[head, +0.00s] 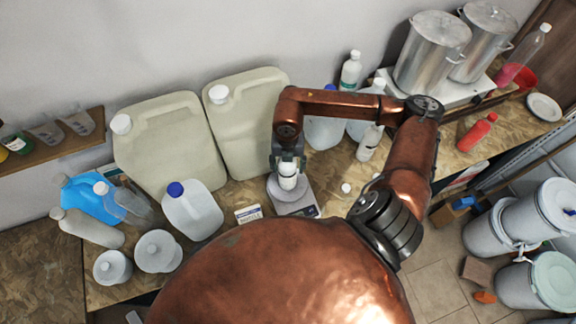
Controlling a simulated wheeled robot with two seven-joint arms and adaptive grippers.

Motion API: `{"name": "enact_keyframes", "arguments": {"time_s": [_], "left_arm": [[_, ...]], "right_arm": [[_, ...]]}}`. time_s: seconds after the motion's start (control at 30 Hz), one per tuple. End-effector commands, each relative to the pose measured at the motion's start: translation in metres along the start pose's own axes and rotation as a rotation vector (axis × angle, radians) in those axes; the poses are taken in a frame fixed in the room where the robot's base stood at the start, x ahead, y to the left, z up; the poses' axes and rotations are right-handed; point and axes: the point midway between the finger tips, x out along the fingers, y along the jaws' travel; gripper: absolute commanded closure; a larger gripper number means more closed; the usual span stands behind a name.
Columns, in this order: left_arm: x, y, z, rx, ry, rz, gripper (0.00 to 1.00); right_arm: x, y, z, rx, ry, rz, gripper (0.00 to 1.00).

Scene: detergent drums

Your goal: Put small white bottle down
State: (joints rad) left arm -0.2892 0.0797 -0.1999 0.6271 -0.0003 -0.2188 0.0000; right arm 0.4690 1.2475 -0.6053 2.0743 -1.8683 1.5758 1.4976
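A small white bottle (287,182) is upright at the round plate of a grey scale (293,203) on the wooden worktop. My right gripper (288,163) is above and around the bottle's upper part, with its fingers at the bottle's sides. It looks shut on the bottle. Whether the bottle's base touches the plate cannot be told from this angle. My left gripper is not in the view.
Two large beige canisters (168,143) stand behind and left. A blue-capped jug (192,212) and a small label card (249,214) are left of the scale. Clear bottles (325,131) stand behind my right arm. Small white caps (346,188) lie to the right.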

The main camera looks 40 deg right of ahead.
Motion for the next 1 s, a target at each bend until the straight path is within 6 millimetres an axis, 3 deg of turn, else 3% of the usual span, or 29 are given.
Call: {"name": "enact_keyframes", "arguments": {"time_s": [0.23,0.47,0.57,1.0], "left_arm": [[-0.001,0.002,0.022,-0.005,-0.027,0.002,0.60],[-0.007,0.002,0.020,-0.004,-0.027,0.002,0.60],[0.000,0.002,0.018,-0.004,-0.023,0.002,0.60],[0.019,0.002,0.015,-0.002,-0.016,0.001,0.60]], "right_arm": [[0.000,0.000,0.000,0.000,0.000,0.000,0.36],[-0.005,0.000,0.000,0.000,0.000,0.000,0.36],[-0.017,0.001,0.002,0.000,-0.004,0.002,0.36],[-0.104,0.001,0.001,0.000,-0.004,0.001,0.36]]}}
